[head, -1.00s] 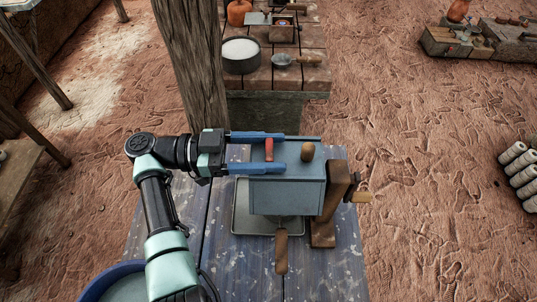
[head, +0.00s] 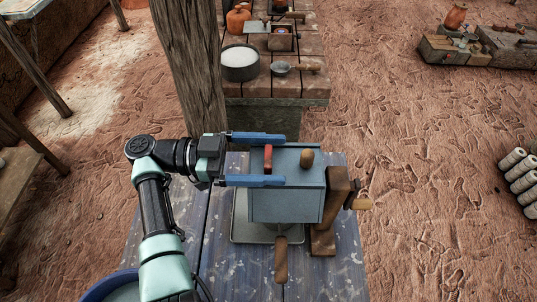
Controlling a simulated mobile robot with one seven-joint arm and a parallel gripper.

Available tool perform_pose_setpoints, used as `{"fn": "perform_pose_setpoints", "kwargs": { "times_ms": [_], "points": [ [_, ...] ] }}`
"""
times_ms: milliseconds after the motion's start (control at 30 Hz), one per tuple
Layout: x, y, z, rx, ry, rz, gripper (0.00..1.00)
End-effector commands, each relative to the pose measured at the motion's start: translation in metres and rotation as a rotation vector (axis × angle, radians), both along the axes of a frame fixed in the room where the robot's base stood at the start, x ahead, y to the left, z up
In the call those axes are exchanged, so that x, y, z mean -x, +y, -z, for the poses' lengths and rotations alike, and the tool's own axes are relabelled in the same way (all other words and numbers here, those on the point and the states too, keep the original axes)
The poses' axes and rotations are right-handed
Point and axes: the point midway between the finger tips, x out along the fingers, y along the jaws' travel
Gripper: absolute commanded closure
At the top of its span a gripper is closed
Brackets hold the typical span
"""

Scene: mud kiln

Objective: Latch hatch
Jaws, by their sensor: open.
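A blue-grey metal box (head: 285,203) stands on the blue table, with a small red handle (head: 267,158) and a rounded wooden knob (head: 307,159) on its top. I cannot tell for certain which of these belongs to the hatch or its latch. My gripper (head: 271,160) reaches in from the left at the height of the box top. Its two blue fingers are spread apart, one beyond the red handle and one on the near side of it. The red handle stands between them, with gaps visible. A wooden handle (head: 281,259) sticks out from the box's front.
A wooden block stand (head: 336,205) with a wooden-handled part adjoins the box's right side. A grey tray (head: 240,224) lies under the box. A thick wooden post (head: 187,70) rises behind my gripper. The table front (head: 330,278) is clear at right.

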Motion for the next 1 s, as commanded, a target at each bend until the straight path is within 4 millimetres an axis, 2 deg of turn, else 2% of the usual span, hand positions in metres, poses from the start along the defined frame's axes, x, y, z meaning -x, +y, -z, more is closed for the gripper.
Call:
{"fn": "perform_pose_setpoints", "kwargs": {
  "times_ms": [367,1000],
  "points": [
    [0.0,0.005,0.002,-0.002,0.001,-0.002,0.05],
    [-0.001,0.083,0.007,-0.006,0.002,-0.002,0.05]
  ]
}}
